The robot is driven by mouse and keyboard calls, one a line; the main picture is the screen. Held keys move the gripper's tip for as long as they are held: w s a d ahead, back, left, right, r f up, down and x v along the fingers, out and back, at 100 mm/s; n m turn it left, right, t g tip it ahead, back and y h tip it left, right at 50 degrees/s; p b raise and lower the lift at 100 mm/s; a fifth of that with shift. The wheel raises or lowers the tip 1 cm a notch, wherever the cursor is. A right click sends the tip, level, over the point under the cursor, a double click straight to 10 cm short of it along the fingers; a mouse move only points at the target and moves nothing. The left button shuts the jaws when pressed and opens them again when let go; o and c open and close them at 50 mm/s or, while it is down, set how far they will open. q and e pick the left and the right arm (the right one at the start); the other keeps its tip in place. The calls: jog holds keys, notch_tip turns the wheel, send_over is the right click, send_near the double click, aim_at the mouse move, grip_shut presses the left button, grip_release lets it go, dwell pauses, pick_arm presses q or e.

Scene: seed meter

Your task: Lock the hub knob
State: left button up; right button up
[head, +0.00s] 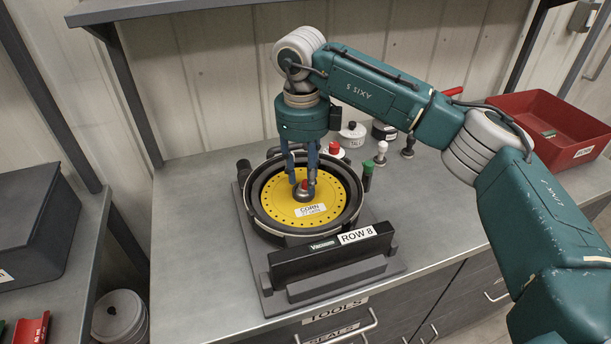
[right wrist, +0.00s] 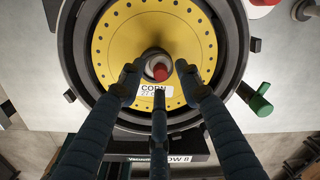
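The hub knob (head: 304,187) is a small grey knob with a red top at the centre of the yellow seed disc (head: 331,190), which is labelled CORN. The disc sits in the round black seed meter housing (head: 352,217). My right gripper (head: 302,187) points down over the hub, with blue fingers on either side of the knob. In the right wrist view, three fingertips (right wrist: 157,73) surround the red knob (right wrist: 160,70), with visible gaps beside it. The gripper looks open, and I cannot tell whether any finger touches. My left gripper is out of view.
A green-handled part (head: 367,178) sticks out at the housing's right side. The ROW 8 vacuum block (head: 330,255) stands in front. Several small knobbed parts, including a white one (head: 381,152), stand behind right. A red bin (head: 560,155) is at far right. The bench's left part is clear.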

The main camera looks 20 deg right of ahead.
aim_at(304, 183)
notch_tip(304, 183, up, 11)
jog(key=shift+s+a+r, duration=0.15)
jog(key=shift+s+a, duration=0.05)
jog(key=shift+a, duration=0.05)
dwell(0.3)
